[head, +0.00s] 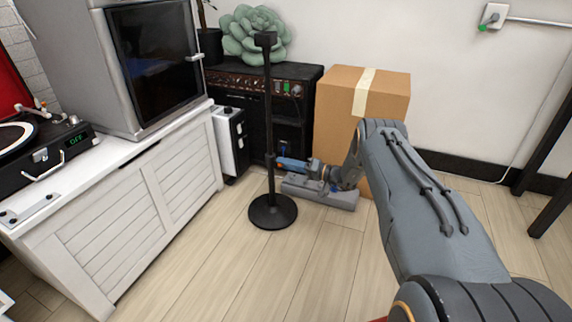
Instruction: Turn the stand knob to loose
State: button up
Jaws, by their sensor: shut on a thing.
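The black stand (268,120) stands upright on the wooden floor, with a round base (273,212) and a small block at its top. My gripper (279,163) reaches in from the right, low on the pole, with its blue-tipped fingers at the collar height. It is shut on the stand knob, which the fingers mostly hide. The knob's setting cannot be read from here.
A black amplifier (243,86) and a cardboard box (340,108) stand behind the stand against the wall. A white cabinet (140,205) is at the left. The floor in front of the stand is clear.

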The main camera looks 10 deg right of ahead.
jog(key=shift+w, duration=0.1)
jog(key=o, duration=1)
jog(key=shift+o, duration=0.2)
jog(key=p+v, duration=0.2)
jog(key=v, duration=0.5)
jog(key=shift+s+d, duration=0.25)
jog(key=shift+d, duration=0.05)
